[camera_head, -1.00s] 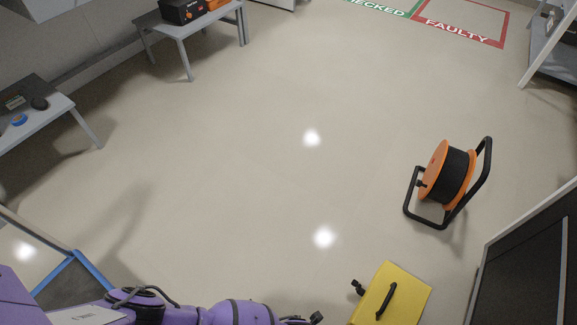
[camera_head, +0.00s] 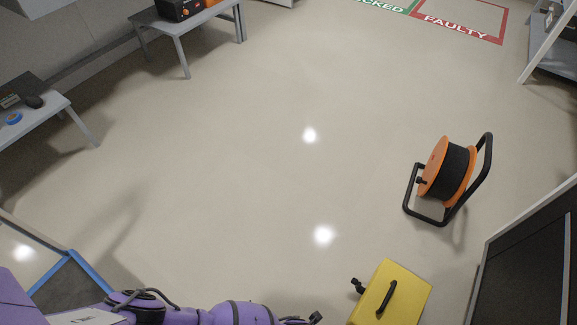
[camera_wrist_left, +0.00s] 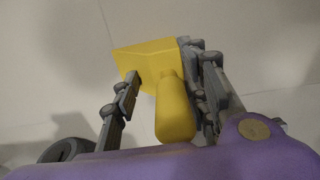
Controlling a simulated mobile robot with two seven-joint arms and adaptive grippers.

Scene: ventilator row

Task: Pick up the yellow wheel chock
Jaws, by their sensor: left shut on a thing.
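My left gripper (camera_wrist_left: 162,75) is shut on the yellow wheel chock (camera_wrist_left: 143,60). In the left wrist view the chock shows a flat, angular yellow body beyond the fingers and a rounded yellow post between them, reaching toward the camera. The right finger and wrist hide part of it. I cannot tell whether it touches the floor. In the head view my purple left arm comes in along the bottom edge, with a dark part of it near the bottom middle; the grasp is not clear there. My right gripper is not in view.
A yellow box-like thing with a black handle (camera_head: 407,292) is at the bottom right; I cannot tell if it is the chock. An orange cable reel (camera_head: 447,175) stands beyond it. A dark-panelled unit (camera_head: 530,265) is at right. Tables (camera_head: 190,25) stand at left. The middle floor is clear.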

